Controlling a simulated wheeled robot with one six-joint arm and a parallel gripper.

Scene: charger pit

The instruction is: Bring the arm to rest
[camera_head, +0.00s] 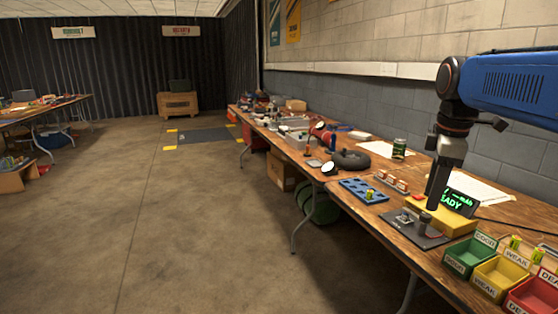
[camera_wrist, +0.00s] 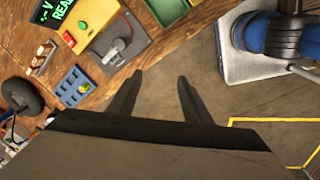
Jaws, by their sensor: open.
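My blue arm (camera_head: 515,85) reaches in from the right edge in the head view, over the workbench (camera_head: 350,208). My gripper (camera_head: 432,206) hangs from its dark wrist and points downward, seen in front of the yellow charger (camera_head: 410,214) and the grey plate beside it (camera_head: 412,230). In the wrist view my gripper (camera_wrist: 160,76) shows two dark fingers spread apart. Nothing is between them; bare floor shows in the gap. The head view does not clearly show how high the fingertips are above the bench.
A green-lit display (camera_head: 460,202) stands by the charger. Green (camera_head: 468,258), yellow (camera_head: 500,276) and red (camera_head: 535,296) bins sit at the near right. A blue tray (camera_head: 363,191) and a dark ring-shaped object (camera_head: 351,159) lie further along. The floor (camera_head: 170,230) left of the bench is clear.

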